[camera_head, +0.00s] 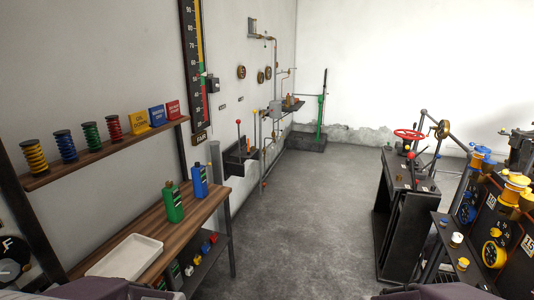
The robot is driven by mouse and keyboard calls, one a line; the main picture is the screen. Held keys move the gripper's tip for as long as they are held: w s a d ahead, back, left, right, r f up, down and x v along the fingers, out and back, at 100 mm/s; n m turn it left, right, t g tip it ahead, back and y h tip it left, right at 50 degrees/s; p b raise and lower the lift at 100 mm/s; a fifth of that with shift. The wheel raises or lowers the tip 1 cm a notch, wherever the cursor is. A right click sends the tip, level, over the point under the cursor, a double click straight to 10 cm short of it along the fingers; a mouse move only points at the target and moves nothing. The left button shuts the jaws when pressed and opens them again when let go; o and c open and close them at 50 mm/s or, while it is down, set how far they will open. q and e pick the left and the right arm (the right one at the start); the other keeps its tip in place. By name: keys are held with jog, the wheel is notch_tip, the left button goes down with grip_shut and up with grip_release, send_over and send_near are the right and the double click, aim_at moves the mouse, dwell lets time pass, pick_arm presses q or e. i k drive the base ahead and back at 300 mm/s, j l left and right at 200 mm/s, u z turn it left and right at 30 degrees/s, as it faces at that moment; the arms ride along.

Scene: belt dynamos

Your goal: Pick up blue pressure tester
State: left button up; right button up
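A blue bottle-like item (200,181) with a dark label stands upright on the wooden bench (150,222) at the left. I cannot tell whether it is the blue pressure tester. A similar green item (174,203) stands just left of it and nearer to me. A dark blue coil spring (65,146) stands on the upper shelf. Only dark purplish parts, likely of my own arms, show at the bottom edge. Neither gripper can be seen.
A white tray (125,258) lies on the bench's near end. The shelf (100,152) above holds several coloured springs and signs. A black machine (405,215) with a red wheel (409,134) stands at the right. Bare grey floor (300,220) lies between.

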aim_at(199, 175)
jog(key=i+l+u, duration=0.35)
jog(key=i, duration=0.25)
jog(key=i+l+u, duration=0.35)
jog(key=i, duration=0.25)
jog(key=i+l+u, duration=0.35)
jog(key=l, duration=0.25)
jog(key=i+l+u, duration=0.2)
jog(key=l, duration=0.15)
jog(key=i+l+u, duration=0.15)
jog(key=l, duration=0.25)
